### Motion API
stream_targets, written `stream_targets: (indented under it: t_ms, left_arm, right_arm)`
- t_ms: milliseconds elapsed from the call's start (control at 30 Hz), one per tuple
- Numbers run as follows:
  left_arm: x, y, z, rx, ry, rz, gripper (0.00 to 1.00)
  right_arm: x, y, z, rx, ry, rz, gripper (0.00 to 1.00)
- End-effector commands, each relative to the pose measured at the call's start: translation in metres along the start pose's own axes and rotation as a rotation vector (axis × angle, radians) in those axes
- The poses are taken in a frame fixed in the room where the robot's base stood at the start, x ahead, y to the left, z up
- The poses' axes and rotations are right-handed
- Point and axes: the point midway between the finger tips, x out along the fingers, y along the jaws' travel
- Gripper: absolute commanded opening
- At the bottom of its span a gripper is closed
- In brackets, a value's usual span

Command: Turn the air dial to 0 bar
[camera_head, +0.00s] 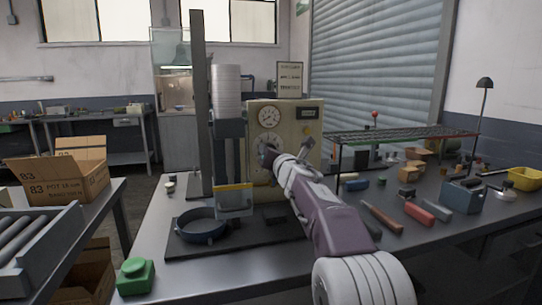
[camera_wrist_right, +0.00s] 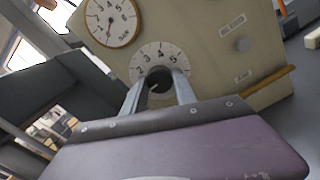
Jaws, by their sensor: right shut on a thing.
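The air dial (camera_wrist_right: 158,54) is a round pale scale on the front of a cream control box (camera_head: 308,122). Numbers 2, 3, 4 and 5 show along its upper arc; the lower part is hidden by my gripper, and I cannot tell its setting. My right gripper (camera_wrist_right: 159,92) reaches the dial, its two fingers shut on the dark knob (camera_wrist_right: 159,79) at the centre. In the head view my right gripper (camera_head: 270,157) covers the lower part of the dial (camera_head: 268,141). A round pressure gauge (camera_wrist_right: 110,20) with a red needle sits above the dial. My left gripper is not in view.
A press with a tall column (camera_head: 198,90) and a dark ring (camera_head: 201,226) at its base stands left of the box. A green button box (camera_head: 135,276) is at the front left. Tools and a wire rack (camera_head: 400,137) occupy the right side.

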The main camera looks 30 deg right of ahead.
Motion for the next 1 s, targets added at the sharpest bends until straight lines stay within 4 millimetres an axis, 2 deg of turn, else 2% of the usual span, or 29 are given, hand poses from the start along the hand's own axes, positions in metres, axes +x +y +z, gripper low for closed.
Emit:
stream_targets:
  t_ms: [500,1000]
  left_arm:
    - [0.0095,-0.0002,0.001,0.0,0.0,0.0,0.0]
    - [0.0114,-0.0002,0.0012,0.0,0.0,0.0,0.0]
  right_arm:
    - [0.0003,-0.0019,-0.0014,-0.395,0.002,-0.001,0.0]
    - [0.0003,-0.0018,-0.0009,-0.52,0.002,0.0,0.0]
